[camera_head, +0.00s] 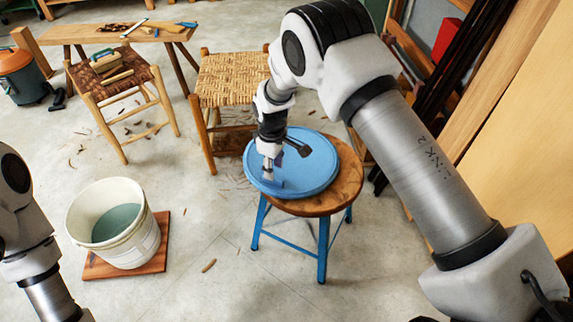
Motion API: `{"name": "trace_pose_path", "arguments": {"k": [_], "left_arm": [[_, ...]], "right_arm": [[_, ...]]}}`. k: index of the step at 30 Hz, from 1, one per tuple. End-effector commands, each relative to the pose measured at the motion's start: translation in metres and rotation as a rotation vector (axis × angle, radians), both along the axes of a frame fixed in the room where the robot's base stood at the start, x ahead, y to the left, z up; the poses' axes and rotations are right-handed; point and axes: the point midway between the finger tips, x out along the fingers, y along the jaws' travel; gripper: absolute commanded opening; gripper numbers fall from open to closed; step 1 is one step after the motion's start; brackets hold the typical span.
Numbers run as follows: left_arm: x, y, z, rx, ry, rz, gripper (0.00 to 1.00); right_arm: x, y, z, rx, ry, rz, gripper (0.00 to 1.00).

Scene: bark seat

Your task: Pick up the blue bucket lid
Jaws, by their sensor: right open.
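The blue bucket lid (313,172) is a round, flat disc lying on the wooden top of a stool with blue legs (343,187). My right gripper (268,177) points down over the left part of the lid and is open. Its fingertips are close to the lid near its left rim; I cannot tell whether they touch it. The gripper and wrist hide part of the lid. My left arm shows at the left edge, but its gripper is out of view.
A white bucket (146,243) holding greenish liquid stands on a brown board (163,228) at the left. Two woven-seat stools (230,75) and a wooden bench (75,34) with tools are behind. Dark planks lean at the right. The front floor is mostly clear.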

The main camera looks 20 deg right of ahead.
Motion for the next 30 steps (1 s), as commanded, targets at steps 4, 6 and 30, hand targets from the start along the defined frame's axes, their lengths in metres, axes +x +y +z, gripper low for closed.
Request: {"name": "trace_pose_path", "arguments": {"k": [4,6,30], "left_arm": [[0.000,0.000,-0.012,0.000,0.000,-0.001,0.41],[0.000,0.000,-0.015,0.000,0.000,-0.001,0.41],[0.000,0.000,-0.015,0.000,0.000,-0.001,0.41]], "right_arm": [[0.000,0.007,-0.028,0.000,0.003,0.000,0.42],[0.000,0.008,-0.040,0.001,0.001,-0.002,0.42],[0.000,0.008,-0.048,0.001,-0.002,-0.003,0.00]]}}
